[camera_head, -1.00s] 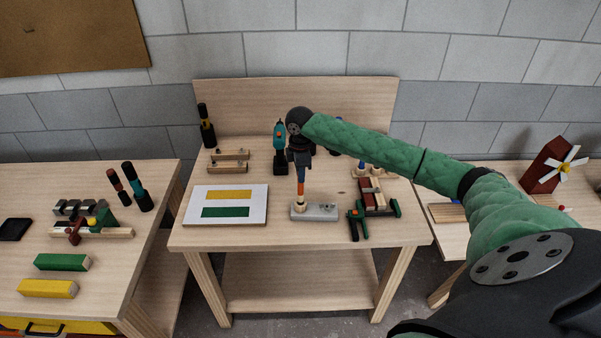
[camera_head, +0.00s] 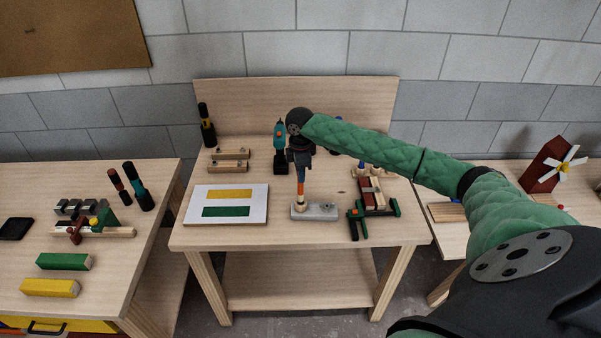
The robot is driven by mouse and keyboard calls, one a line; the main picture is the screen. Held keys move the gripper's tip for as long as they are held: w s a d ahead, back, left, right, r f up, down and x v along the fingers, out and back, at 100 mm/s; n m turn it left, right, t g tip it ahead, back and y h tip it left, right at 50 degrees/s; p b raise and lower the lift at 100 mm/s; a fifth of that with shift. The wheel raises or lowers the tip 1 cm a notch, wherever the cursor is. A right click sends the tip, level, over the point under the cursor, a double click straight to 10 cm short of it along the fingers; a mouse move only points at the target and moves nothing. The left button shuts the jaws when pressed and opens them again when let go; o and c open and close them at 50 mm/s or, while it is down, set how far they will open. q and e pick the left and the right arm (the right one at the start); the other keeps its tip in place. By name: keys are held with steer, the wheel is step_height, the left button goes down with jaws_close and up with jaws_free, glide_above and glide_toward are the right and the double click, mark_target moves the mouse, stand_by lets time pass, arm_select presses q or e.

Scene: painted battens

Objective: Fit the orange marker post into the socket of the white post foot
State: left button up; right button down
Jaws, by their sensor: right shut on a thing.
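The orange marker post (camera_head: 301,189) stands upright below my right gripper (camera_head: 301,173), which is shut on its upper part. The lower end of the post meets a small pale round foot (camera_head: 300,206), which looks like the white post foot. This foot sits at the left end of a light grey block (camera_head: 322,212) on the middle table. From this distance I cannot tell how deep the post's lower end sits in the socket. My left gripper is not in view.
A white board (camera_head: 189,210) with yellow and green bars lies left of the block. A green and black clamp (camera_head: 353,225) and red blocks (camera_head: 371,194) are close on its right. A teal drill (camera_head: 280,147) stands behind. The table's front strip is clear.

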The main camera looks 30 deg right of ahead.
mark_target(301, 185)
steer(key=shift+f, duration=1.9)
stand_by(0.7)
steer(key=c, duration=1.2)
jaws_free()
steer(key=shift+c, duration=0.2)
